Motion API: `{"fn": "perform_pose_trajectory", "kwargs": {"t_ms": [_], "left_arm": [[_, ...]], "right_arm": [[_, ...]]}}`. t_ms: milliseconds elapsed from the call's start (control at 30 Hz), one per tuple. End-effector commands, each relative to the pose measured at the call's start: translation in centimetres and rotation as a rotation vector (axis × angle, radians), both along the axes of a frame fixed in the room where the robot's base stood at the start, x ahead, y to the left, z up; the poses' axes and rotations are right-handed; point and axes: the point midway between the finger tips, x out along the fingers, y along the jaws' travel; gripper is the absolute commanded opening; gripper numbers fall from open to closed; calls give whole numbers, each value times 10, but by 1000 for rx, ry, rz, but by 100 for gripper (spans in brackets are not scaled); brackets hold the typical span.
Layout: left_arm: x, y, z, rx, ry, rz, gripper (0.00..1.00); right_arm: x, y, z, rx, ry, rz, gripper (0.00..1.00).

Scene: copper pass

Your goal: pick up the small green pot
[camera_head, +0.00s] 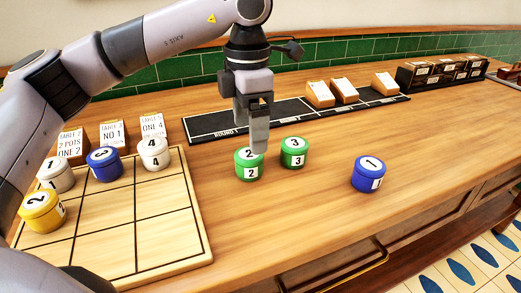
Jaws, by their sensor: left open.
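Two small green pots stand on the wooden counter. The green pot numbered 2 (249,168) is directly below my left gripper (259,148), whose fingertips overlap its lid in the head view. I cannot tell whether they touch it. The green pot numbered 3 (294,153) stands close to its right. My left gripper points down and is open, with its fingers seen nearly edge-on. My right gripper is not in view.
A blue pot (368,175) stands to the right. A wooden grid board (110,249) at the left holds several pots: yellow, white and blue. Number cards (113,135) stand behind it. A black strip (215,125) with wooden blocks lies at the back. The counter front right of the board is clear.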

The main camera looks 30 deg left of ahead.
Motion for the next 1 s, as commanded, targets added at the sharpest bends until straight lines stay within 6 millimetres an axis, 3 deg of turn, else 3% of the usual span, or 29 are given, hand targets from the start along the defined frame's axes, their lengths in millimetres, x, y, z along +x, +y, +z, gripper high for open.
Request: {"fn": "perform_pose_trajectory", "kwargs": {"t_ms": [500,833,867,1000], "left_arm": [[-7,1,-63,1,2,1,87],[-6,1,-71,-1,1,1,87],[-6,1,-71,-1,1,1,81],[-6,1,-71,-1,1,1,35]], "right_arm": [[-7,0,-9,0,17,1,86],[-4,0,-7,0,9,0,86],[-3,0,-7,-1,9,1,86],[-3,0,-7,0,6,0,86]]}}
